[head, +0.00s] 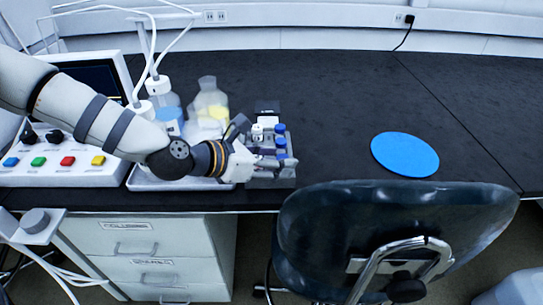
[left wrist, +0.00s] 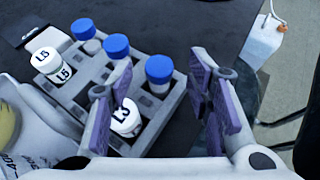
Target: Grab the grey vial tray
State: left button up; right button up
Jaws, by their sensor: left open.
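The grey vial tray (head: 278,182) stands on the black bench near its front edge, holding several vials with blue or white caps. In the left wrist view the tray (left wrist: 164,112) shows blue-capped vials (left wrist: 116,46) and white-capped ones marked L5 (left wrist: 47,61) and L3 (left wrist: 126,117). My left gripper (head: 262,146) is open at the tray. In the left wrist view its fingers (left wrist: 160,98) straddle the tray's right side: one overlaps the tray, the other is beyond its right edge. Whether either touches is unclear. My right gripper is not in view.
Bottles (head: 211,104) stand in a white tray (head: 145,184) left of the vial tray. A control box (head: 68,172) with coloured buttons is farther left. A blue disc (head: 405,154) lies on clear bench to the right. A dark chair (head: 390,225) stands in front.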

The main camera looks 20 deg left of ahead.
pick_arm(q)
jog(key=shift+x, duration=0.8)
jog(key=shift+r, duration=0.15)
jog(key=shift+c, duration=0.6)
grip_shut()
